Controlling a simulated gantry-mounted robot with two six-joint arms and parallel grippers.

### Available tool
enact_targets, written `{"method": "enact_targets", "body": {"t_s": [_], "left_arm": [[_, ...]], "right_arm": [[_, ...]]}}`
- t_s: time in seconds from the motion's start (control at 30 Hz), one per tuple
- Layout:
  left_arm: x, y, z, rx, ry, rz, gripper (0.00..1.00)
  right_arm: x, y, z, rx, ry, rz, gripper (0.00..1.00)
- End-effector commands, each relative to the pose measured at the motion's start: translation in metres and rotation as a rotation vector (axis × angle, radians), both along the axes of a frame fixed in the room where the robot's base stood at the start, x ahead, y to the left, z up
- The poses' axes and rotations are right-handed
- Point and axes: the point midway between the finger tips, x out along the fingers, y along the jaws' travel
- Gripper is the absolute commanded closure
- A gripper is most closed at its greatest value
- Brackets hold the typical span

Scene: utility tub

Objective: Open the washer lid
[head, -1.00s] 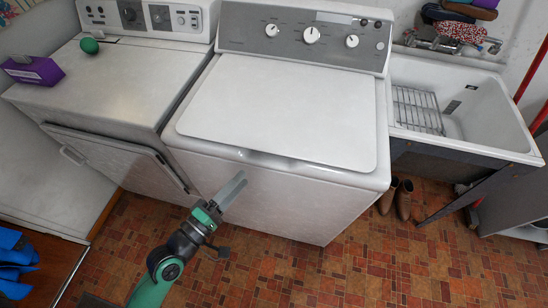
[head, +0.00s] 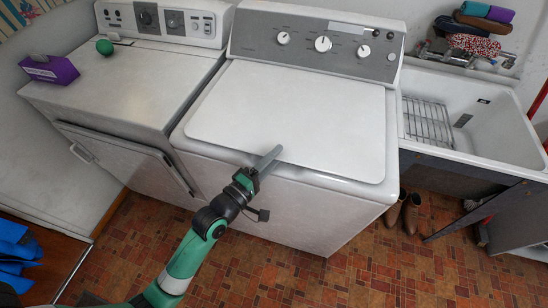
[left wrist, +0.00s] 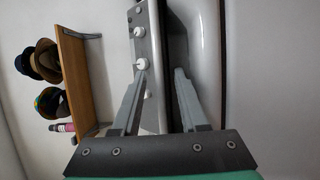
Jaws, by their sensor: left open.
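The white washer (head: 240,190) stands in the middle of the head view with its grey control panel and knobs at the back. Its lid (head: 300,110) lies flat and closed. My left gripper (head: 270,158) is at the lid's front edge, a little left of the edge's right half, and overlaps it in the picture. In the left wrist view the gripper (left wrist: 160,76) is open, its two fingers apart, with the washer's panel and knobs (left wrist: 142,64) showing sideways beyond. Whether the fingers touch the lid I cannot tell. My right gripper is not in view.
A dryer (head: 130,85) with a purple box (head: 50,69) and green ball (head: 104,46) stands left. A utility tub (head: 490,125) with a wire rack stands right. Brown boots (head: 410,212) are on the brick-patterned floor. A shelf with hats (left wrist: 75,75) shows in the wrist view.

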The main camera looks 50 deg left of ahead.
Motion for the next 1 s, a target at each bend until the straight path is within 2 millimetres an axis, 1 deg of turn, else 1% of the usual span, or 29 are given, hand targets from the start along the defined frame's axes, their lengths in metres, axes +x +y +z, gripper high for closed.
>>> {"method": "enact_targets", "body": {"t_s": [0.07,0.1,0.17,0.3,0.33,1.0], "left_arm": [[-0.0002,-0.0001,0.0001,0.0,0.0,0.0,0.57],[-0.0003,-0.0001,0.0001,0.0,0.0,0.0,0.6],[-0.0003,-0.0001,0.0001,0.0,0.0,0.0,0.71],[-0.0004,-0.0001,0.0001,0.0,0.0,0.0,0.96],[-0.0005,-0.0001,0.0001,0.0,0.0,0.0,1.0],[-0.0006,-0.0001,0.0002,0.0,0.0,0.0,1.0]], "right_arm": [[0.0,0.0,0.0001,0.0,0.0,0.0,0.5],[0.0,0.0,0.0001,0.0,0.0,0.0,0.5],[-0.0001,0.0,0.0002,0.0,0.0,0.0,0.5],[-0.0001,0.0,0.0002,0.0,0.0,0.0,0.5],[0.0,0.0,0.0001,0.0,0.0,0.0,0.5],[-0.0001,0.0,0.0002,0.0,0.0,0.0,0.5]]}}
